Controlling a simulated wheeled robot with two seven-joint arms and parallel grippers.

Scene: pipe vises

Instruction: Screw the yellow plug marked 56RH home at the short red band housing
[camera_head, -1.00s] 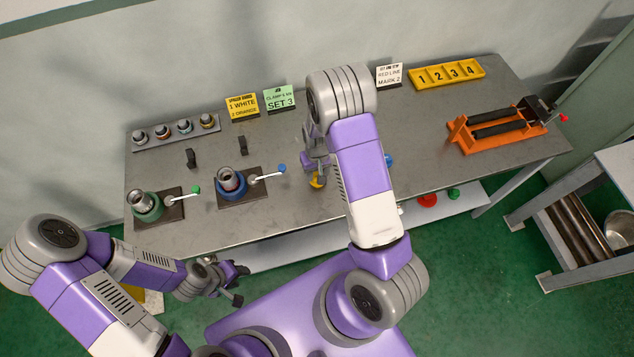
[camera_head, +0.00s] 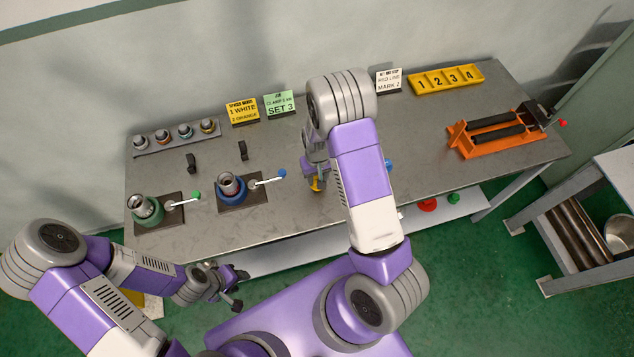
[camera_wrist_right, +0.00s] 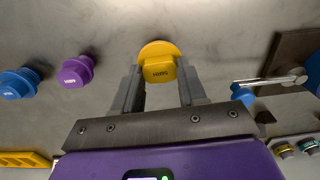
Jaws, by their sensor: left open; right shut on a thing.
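My right gripper (camera_wrist_right: 160,90) is shut on the yellow plug (camera_wrist_right: 158,65), between its two fingers. The plug's dark marking is upside down and too small to read surely. In the head view the yellow plug (camera_head: 316,184) shows below the right gripper, over the front middle of the bench; I cannot tell if it touches the top. A housing with reddish colour (camera_head: 229,183) stands upright in the blue vise (camera_head: 236,196), left of the right gripper. Another housing (camera_head: 144,206) stands in the green vise (camera_head: 149,216). My left gripper (camera_head: 240,288) is open and empty before the bench.
The wrist view shows a purple plug (camera_wrist_right: 76,71) and a blue plug (camera_wrist_right: 18,83) nearby. The blue vise's lever (camera_head: 266,179) points toward my right gripper. An orange roller stand (camera_head: 497,133), a yellow numbered tray (camera_head: 447,78) and a rack of fittings (camera_head: 176,137) stand on the bench.

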